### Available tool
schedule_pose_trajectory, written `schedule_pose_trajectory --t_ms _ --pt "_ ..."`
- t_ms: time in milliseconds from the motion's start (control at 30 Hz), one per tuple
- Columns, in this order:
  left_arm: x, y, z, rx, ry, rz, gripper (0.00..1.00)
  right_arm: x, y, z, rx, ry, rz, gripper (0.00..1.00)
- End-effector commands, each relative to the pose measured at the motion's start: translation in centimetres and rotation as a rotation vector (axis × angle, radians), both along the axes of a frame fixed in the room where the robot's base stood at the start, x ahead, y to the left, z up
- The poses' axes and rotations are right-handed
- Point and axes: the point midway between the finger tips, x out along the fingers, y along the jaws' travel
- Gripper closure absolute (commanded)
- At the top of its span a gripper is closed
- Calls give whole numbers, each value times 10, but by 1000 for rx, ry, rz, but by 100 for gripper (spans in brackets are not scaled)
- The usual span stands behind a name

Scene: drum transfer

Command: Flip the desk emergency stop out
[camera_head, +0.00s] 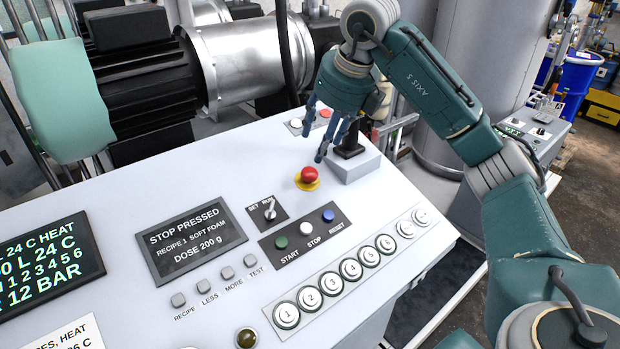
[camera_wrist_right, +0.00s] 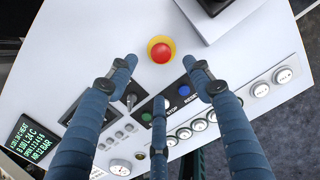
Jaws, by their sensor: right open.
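The emergency stop (camera_head: 309,176) is a red mushroom button on a yellow base on the white sloped desk (camera_head: 230,165). In the right wrist view the red button (camera_wrist_right: 161,52) sits just beyond the fingertips, near the middle top. My right gripper (camera_head: 316,130) is open and empty, above and behind the button, with its fingers pointing down; in the wrist view its blue fingers (camera_wrist_right: 150,80) are spread and apart from the button. A display (camera_head: 190,238) reads "STOP PRESSED". My left gripper is not in view.
A black joystick on a grey box (camera_head: 355,165) stands right of the stop, close to my right fingers. A SET/RUN switch (camera_head: 269,212), green, white and blue buttons (camera_head: 305,228) and numbered buttons (camera_head: 350,268) lie nearer.

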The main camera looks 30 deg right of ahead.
Motion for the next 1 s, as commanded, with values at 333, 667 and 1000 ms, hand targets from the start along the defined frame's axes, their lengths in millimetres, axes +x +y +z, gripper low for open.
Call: schedule_pose_trajectory --t_ms 333,667,1000 --pt "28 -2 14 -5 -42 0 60 16 1 -43 0 7 0 49" --pt "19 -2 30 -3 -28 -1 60 37 2 -91 0 3 0 49" --pt "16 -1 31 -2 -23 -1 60 42 2 -103 -1 -1 1 49"
